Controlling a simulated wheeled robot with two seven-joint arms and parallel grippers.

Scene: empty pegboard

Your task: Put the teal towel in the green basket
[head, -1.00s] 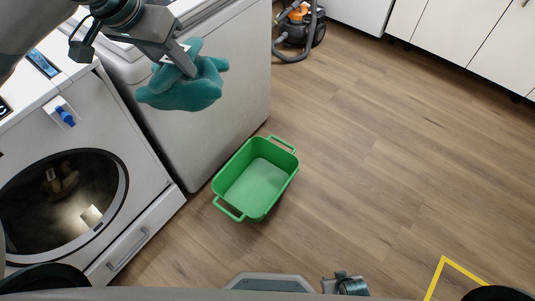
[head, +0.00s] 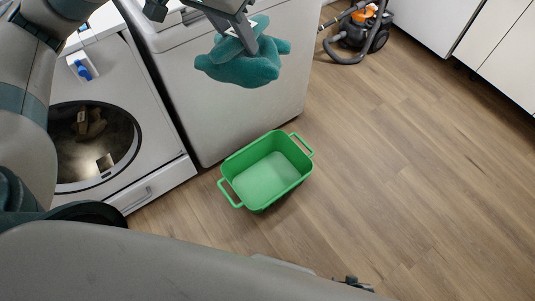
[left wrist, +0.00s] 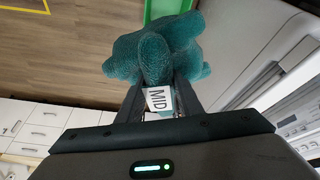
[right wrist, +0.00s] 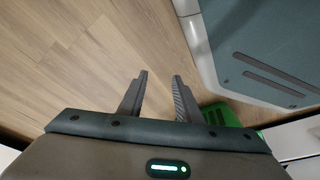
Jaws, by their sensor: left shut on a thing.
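The teal towel (head: 243,66) is bunched and hangs from my left gripper (head: 248,37), in front of the white machine and above the floor. In the left wrist view the towel (left wrist: 158,52) is pinched between the fingers of my left gripper (left wrist: 160,95). The green basket (head: 226,165) stands on the floor, empty, lower than the towel and a little nearer in the head view. A green part of the basket (right wrist: 222,114) shows in the right wrist view. My right gripper (right wrist: 160,85) is open and empty there, with wood floor beyond its fingers.
A front-loading washer (head: 150,160) with a round door stands at left, beside a white machine (head: 190,100). An orange and black vacuum (head: 362,30) stands at the back. White cabinets (head: 500,50) line the far right. The floor (head: 400,150) right of the basket is clear.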

